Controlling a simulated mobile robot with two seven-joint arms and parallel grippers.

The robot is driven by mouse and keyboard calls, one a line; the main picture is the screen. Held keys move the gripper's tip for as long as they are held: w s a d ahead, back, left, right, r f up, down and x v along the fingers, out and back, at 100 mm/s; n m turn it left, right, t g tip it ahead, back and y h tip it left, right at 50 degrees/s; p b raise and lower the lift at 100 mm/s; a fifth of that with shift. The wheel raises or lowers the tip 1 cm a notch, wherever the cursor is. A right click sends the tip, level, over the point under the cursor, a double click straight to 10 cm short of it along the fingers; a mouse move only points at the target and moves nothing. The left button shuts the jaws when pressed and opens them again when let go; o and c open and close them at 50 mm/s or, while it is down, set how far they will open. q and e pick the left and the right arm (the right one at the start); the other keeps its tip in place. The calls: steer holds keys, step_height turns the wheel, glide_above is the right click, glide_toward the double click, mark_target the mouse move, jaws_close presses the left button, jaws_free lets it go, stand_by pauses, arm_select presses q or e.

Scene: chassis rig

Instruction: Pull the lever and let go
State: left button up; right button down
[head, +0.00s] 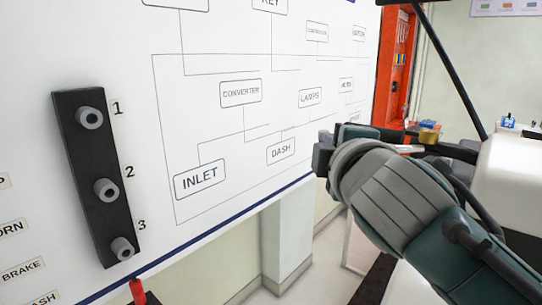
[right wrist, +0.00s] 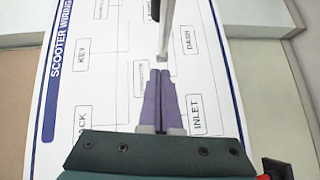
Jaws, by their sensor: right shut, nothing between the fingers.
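A red grip on a black base (head: 138,291) shows at the bottom edge of the head view, just below the board; it looks like the lever, but most of it is cut off. A red and black part, probably the same one, shows at the lower right of the right wrist view (right wrist: 275,168). My right gripper (head: 322,157) is in front of the board, well to the right of the red grip and apart from it. Its purple fingers (right wrist: 161,75) are shut and empty in the right wrist view. My left gripper is not in view.
The white wiring board (head: 215,130) fills the left and middle. A black strip with three round knobs (head: 90,118) is on its left part. A pale metal rod (right wrist: 166,30) passes close to my fingertips in the right wrist view. A red cabinet (head: 398,70) stands behind.

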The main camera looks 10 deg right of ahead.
steer(key=s+a, duration=0.2)
steer(key=s, duration=0.5)
steer(key=shift+s+r+b, duration=0.4)
steer(key=shift+r, duration=0.05)
